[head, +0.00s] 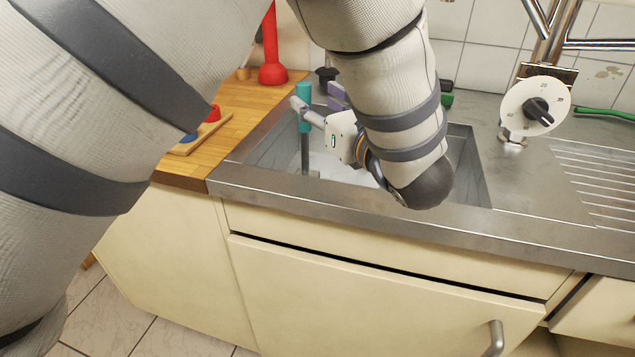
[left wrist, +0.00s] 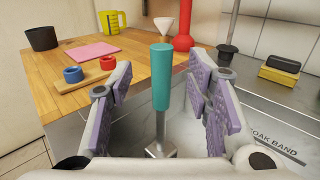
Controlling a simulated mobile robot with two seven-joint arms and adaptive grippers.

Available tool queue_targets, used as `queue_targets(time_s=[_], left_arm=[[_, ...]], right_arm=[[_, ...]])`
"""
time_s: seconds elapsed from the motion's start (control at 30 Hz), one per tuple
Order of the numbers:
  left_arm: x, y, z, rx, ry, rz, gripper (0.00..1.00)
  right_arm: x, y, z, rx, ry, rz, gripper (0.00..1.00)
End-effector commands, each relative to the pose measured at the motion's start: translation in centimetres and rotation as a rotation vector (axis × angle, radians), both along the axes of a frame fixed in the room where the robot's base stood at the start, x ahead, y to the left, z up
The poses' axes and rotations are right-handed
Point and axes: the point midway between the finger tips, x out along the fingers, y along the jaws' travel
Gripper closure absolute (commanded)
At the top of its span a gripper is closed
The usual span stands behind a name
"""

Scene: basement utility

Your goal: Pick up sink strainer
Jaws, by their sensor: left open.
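A tool with a thick teal handle (left wrist: 161,78) on a grey metal stem stands upright, with a square metal piece at its foot; it also shows in the head view (head: 303,96). I cannot tell for sure that it is the sink strainer. My left gripper (left wrist: 163,88) is open, with its purple-padded fingers on either side of the handle and visible gaps between. In the head view the left gripper (head: 318,103) is over the sink's left part, partly hidden by my wrist. My right gripper is not in view.
The steel sink (head: 473,172) has a raised rim and a drainboard (head: 592,185) on the right. A red plunger (head: 272,72), a dark knobbed piece (left wrist: 227,52) and a yellow-black sponge stack (left wrist: 279,71) stand behind. The wooden counter (left wrist: 60,92) holds cups and a ring board.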

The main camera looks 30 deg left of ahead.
Motion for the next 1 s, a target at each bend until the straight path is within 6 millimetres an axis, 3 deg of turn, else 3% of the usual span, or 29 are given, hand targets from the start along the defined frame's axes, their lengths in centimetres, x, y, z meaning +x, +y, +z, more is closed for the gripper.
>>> queue_targets(time_s=[0.33, 0.6, 0.67, 0.8, 1.0], left_arm=[[2.9, 4.8, -0.6, 0.000, 0.002, 0.000, 0.55], [3.2, 5.4, -0.5, 0.000, 0.002, -0.002, 0.55], [3.2, 5.4, -0.4, 0.001, 0.002, -0.002, 0.66], [3.2, 5.4, -0.4, 0.001, 0.002, -0.001, 0.98], [3.2, 5.4, -0.4, 0.002, 0.000, -0.001, 1.00]], right_arm=[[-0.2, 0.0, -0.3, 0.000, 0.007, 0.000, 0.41], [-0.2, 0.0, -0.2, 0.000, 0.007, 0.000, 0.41], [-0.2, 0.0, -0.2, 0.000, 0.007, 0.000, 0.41], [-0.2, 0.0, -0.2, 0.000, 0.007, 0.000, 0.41], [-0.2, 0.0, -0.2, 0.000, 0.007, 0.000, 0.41]])
